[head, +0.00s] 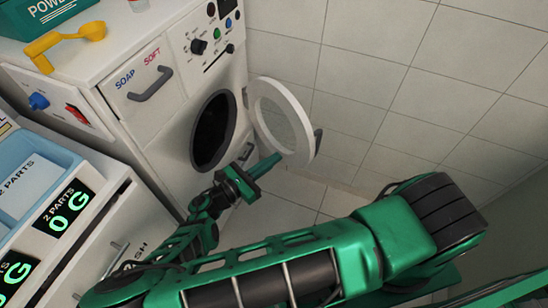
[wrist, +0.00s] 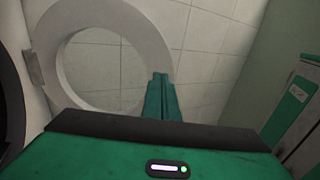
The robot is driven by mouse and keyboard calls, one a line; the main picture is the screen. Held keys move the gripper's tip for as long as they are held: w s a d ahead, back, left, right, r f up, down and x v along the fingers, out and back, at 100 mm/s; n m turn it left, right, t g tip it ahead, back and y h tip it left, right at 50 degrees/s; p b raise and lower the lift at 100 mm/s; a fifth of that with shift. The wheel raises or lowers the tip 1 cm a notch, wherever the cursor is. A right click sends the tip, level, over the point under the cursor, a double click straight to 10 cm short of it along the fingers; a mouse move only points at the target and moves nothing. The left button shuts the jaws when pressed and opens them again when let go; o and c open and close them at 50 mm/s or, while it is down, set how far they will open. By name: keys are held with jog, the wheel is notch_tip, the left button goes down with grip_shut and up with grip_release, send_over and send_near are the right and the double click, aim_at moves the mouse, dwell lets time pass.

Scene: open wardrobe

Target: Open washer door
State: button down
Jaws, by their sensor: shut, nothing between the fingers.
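The washer (head: 165,135) is a white machine with a dark round drum opening (head: 213,130). Its round white door (head: 270,104) stands swung open to the right of the opening, with a grey handle (head: 318,138) on its far edge. In the wrist view the door (wrist: 150,28) fills the upper left, with its hinge at the left. My gripper (head: 276,158) is shut and empty, its green fingers at the lower inner side of the door. In the wrist view the fingertips (wrist: 160,78) overlap the door's right rim; I cannot tell whether they touch it.
A drawer marked SOAP and SOFT (head: 140,85) and a control panel (head: 208,32) are on the washer. A yellow scoop (head: 70,42) lies on top. Blue bin and counters (head: 40,180) stand at left. A tiled wall (head: 385,80) is close behind the door.

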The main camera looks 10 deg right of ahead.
aim_at(303, 139)
jog(key=x, duration=1.1)
jog(key=shift+d, duration=0.1)
